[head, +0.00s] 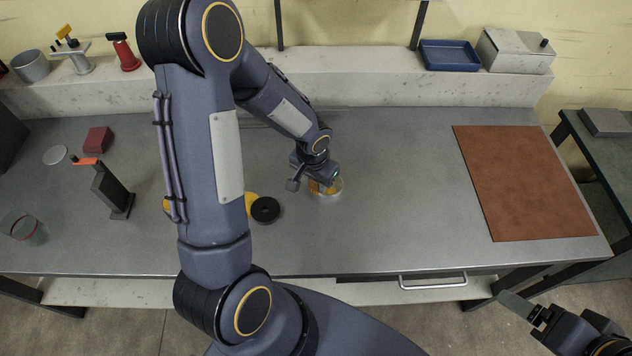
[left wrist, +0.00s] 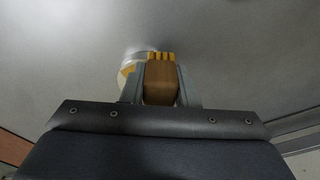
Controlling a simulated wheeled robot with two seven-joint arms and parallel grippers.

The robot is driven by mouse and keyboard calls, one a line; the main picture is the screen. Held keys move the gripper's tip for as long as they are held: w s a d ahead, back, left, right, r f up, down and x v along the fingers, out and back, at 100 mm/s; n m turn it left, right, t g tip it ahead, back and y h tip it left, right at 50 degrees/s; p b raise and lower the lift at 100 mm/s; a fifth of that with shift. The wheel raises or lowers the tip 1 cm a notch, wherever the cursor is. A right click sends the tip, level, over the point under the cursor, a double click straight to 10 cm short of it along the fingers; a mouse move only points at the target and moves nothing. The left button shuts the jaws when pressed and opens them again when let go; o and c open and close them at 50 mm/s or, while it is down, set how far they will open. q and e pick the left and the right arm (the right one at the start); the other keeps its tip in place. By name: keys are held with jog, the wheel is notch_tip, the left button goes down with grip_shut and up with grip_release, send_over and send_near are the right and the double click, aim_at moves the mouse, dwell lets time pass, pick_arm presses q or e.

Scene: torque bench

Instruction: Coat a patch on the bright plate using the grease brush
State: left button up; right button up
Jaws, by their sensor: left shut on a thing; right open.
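My left gripper (head: 318,180) is low over the middle of the bench. In the left wrist view its fingers (left wrist: 161,88) are shut on the grease brush (left wrist: 161,80), a brown block with yellow tufts at its far end. A round, clear-walled dish with amber contents (head: 329,188) is right under the gripper; part of it shows beside the brush in the left wrist view (left wrist: 127,72). I cannot tell whether the brush touches it. A pale round disc (head: 55,155) at far left may be the bright plate. My right gripper (head: 556,312) is open and empty at lower right, off the bench.
A black ring (head: 265,210) and a partly hidden yellow piece (head: 250,202) lie left of the dish. A brown mat (head: 522,182) covers the right. The bench between is clear.

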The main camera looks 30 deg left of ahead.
pick_arm(q)
jog(key=r, duration=0.1)
jog(key=r+p, duration=0.1)
jog(key=r, duration=0.1)
jog(key=shift+w+d+r, duration=0.25)
jog(key=shift+d+r, duration=0.05)
jog(key=shift+d, duration=0.05)
jog(key=shift+a+r+p, duration=0.15)
jog(key=shift+r+p, duration=0.55)
jog(key=shift+p, duration=0.05)
jog(key=shift+r+p, duration=0.55)
jog(key=shift+r, duration=0.2)
jog(key=shift+s+r, duration=0.1)
jog(key=shift+r, duration=0.35)
